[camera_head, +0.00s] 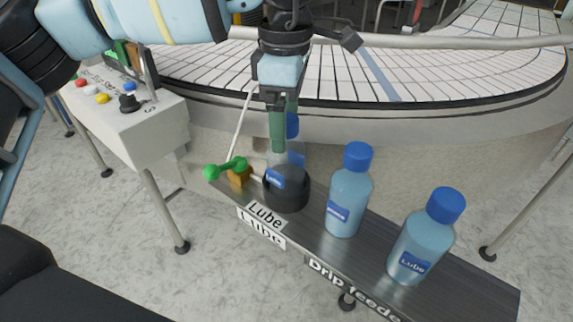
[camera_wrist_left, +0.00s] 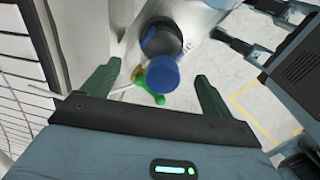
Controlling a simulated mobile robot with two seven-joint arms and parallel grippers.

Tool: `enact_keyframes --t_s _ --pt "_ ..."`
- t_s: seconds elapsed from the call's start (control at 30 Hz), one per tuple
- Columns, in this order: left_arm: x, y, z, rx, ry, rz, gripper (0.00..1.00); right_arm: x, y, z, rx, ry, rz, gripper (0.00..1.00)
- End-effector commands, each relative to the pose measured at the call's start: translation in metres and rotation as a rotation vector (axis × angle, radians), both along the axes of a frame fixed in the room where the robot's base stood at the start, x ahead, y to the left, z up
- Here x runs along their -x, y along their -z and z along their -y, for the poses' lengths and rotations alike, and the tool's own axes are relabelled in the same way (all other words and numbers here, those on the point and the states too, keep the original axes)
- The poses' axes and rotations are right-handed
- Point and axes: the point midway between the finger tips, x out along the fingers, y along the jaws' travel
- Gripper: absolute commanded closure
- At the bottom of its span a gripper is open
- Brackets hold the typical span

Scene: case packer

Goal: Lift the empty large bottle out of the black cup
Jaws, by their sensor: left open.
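The large bottle (camera_head: 292,157) is clear with a blue cap and stands in the black cup (camera_head: 288,194) on the dark shelf. Its lower part is hidden by the cup. My left gripper (camera_head: 284,140) points down at the bottle's top, one green finger in front of the cap in the head view and partly hiding it. In the left wrist view the blue cap (camera_wrist_left: 163,73) shows between the two open fingers (camera_wrist_left: 157,72), with a gap on each side. The black cup (camera_wrist_left: 160,37) shows behind it.
Two blue-filled Lube bottles (camera_head: 349,195) (camera_head: 424,240) stand on the shelf to the right of the cup. A green-handled valve (camera_head: 228,168) is close on the cup's left. A railed white conveyor (camera_head: 440,60) lies behind. A control panel (camera_head: 125,105) stands at left.

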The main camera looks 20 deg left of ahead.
Motion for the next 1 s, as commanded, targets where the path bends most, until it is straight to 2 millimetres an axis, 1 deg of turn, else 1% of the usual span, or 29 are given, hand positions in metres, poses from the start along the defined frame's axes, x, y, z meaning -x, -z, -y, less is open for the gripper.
enact_keyframes --t_s 0.07,0.17,0.3,0.43,0.57,0.77,1.0 --pt "0.000 0.001 0.000 0.000 0.000 0.000 0.14 -0.001 -0.001 0.000 0.000 -0.001 0.001 0.64" --pt "0.002 0.009 0.000 -0.002 0.001 0.000 0.14 -0.003 -0.004 0.000 0.001 -0.001 0.008 0.64" --pt "0.004 0.028 0.001 -0.002 0.001 0.001 0.14 -0.008 -0.010 0.002 0.004 -0.005 0.022 0.64" --pt "0.003 0.045 0.001 -0.001 0.000 0.001 0.14 -0.008 -0.010 0.003 0.009 -0.009 0.024 0.64" --pt "0.003 0.051 0.001 0.000 -0.001 0.001 0.14 -0.008 -0.009 0.005 0.012 -0.012 0.024 0.64" --pt "0.003 0.052 0.001 0.000 -0.001 0.000 0.14 -0.007 -0.009 0.005 0.012 -0.012 0.023 0.64" --pt "0.003 0.052 0.001 0.000 -0.001 0.000 0.45 -0.008 -0.009 0.005 0.012 -0.010 0.023 0.64"
